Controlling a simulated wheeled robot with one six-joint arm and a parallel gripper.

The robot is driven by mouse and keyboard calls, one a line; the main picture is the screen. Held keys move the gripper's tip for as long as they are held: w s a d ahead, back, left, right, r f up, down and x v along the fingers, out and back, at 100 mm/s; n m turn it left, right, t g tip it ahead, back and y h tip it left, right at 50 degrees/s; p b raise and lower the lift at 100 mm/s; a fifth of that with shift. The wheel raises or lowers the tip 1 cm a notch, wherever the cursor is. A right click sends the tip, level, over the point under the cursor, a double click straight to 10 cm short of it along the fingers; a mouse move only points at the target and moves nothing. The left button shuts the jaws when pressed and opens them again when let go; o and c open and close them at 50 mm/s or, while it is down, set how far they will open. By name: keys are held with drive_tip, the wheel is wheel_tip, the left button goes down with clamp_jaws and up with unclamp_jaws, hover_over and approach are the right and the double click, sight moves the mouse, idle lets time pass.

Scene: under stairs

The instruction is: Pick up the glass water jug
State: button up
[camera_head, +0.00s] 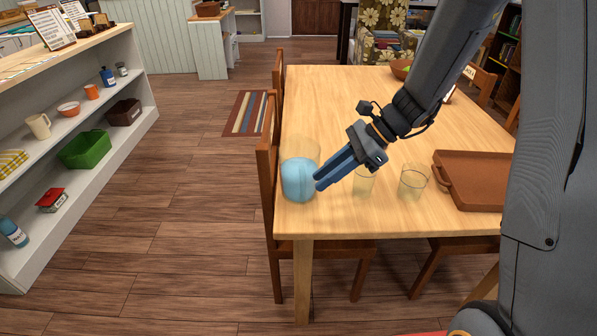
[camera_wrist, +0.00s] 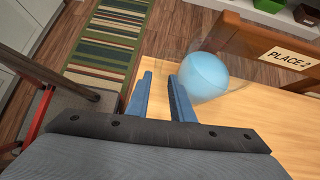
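The glass water jug (camera_head: 299,180) stands upright at the left front corner of the wooden table (camera_head: 440,110). It is clear, with blue water in its lower part. My gripper (camera_head: 319,181) reaches in from the right, its fingertips close to the jug's right side. In the wrist view, my gripper (camera_wrist: 160,76) is open, with bare table and floor showing between its fingers. The jug (camera_wrist: 204,77) is there just right of the right finger, not between the fingers. I cannot tell whether that finger touches it.
Two clear glasses (camera_head: 364,183) (camera_head: 413,183) stand right of the jug, the first below my gripper. A brown tray (camera_head: 478,180) lies farther right. A wooden chair (camera_head: 267,180) stands at the table's left edge, close to the jug. The table's middle is largely clear.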

drive_tip(key=shift+s+p+x, duration=0.15)
drive_tip(key=shift+p+x, duration=0.1)
drive_tip(key=shift+x, duration=1.25)
drive_tip(key=shift+s+p+x, duration=0.1)
drive_tip(key=shift+p+x, duration=0.1)
drive_tip(key=shift+x, duration=1.3)
drive_tip(key=shift+f, duration=0.1)
clamp_jaws()
